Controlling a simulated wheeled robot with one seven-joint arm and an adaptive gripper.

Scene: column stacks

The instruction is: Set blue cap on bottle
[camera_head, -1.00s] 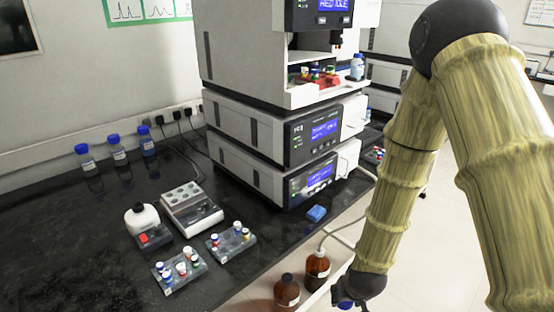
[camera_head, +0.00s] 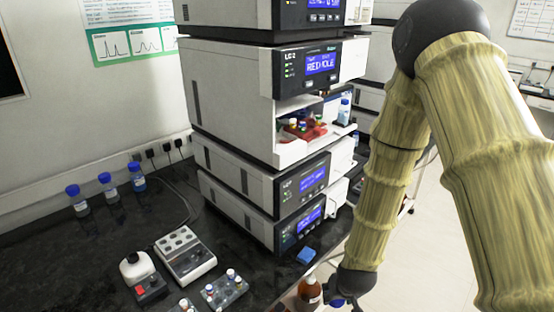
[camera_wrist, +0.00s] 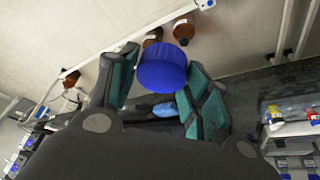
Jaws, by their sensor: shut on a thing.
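My gripper (camera_head: 346,296) hangs low at the bottom edge of the head view, in front of the bench's edge. Its teal-padded fingers are shut on a blue cap (camera_wrist: 162,72), which stands out past the fingertips in the wrist view. A bit of the cap (camera_head: 336,303) shows in the head view. A brown bottle (camera_head: 309,293) with a pale label stands just left of my gripper, its lower part cut off. Brown bottles (camera_wrist: 183,30) also show beyond the cap in the wrist view, apart from it. I cannot tell which bottle the task means.
A tall instrument stack (camera_head: 230,105) stands on the dark bench, with a red tray (camera_head: 303,131) of vials in an opening. A small blue item (camera_head: 306,256) lies by its base. Blue-capped bottles (camera_head: 107,186), a grey block (camera_head: 184,256) and vial racks (camera_head: 225,290) stand left.

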